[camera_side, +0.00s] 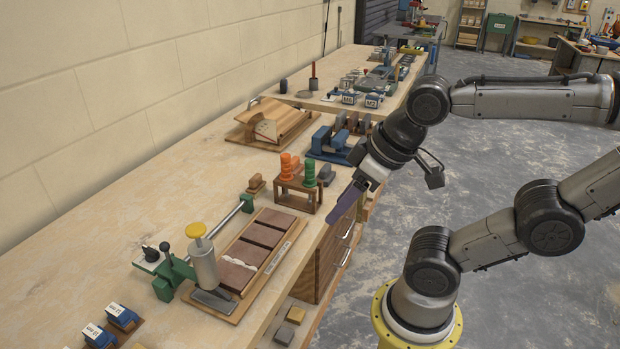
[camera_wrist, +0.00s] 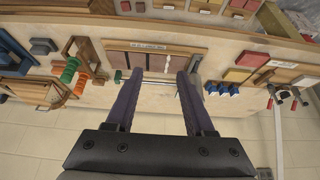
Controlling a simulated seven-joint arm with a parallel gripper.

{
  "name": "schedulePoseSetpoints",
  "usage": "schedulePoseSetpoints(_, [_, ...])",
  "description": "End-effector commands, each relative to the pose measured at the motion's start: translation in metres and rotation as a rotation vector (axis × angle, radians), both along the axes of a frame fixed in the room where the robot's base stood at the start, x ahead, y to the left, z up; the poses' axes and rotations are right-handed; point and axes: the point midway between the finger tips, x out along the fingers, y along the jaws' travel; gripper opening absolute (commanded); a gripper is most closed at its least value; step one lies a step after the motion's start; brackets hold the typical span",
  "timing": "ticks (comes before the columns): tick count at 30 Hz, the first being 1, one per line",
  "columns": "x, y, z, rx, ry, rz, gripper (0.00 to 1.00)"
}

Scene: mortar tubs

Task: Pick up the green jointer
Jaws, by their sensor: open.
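The green jointer (camera_side: 310,174) stands upright in a small brown wooden rack (camera_side: 297,197), its ribbed green handle showing above the top. An orange-handled jointer (camera_side: 285,165) stands beside it in the same rack. In the wrist view the green jointer (camera_wrist: 68,71) and the orange one (camera_wrist: 83,80) show at the left, outside the space between my fingers. My gripper (camera_side: 335,218) is open and empty, to the right of the rack near the bench's front edge, apart from both jointers. The metal ends of the jointers are hard to make out.
A grey block (camera_side: 326,175) sits just right of the green handle. A blue vise-like tool (camera_side: 328,145) stands behind the rack. A board of brown bricks (camera_side: 277,219) and a yellow-topped grey cylinder (camera_side: 203,262) lie to the front left. The bench's left side is fairly clear.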

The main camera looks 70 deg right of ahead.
Motion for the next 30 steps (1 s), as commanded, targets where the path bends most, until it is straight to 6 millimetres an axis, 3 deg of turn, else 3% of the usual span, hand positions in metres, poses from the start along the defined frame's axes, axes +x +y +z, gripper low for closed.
schedulePoseSetpoints(17, [0.005,0.000,0.003,0.002,-0.023,-0.004,0.49])
schedulePoseSetpoints(20, [0.022,0.002,0.013,0.018,-0.114,-0.014,0.49])
schedulePoseSetpoints(24, [0.063,0.007,0.045,0.075,-0.341,-0.046,0.49])
schedulePoseSetpoints(30, [0.123,0.003,0.076,0.167,-0.615,-0.138,0.49])
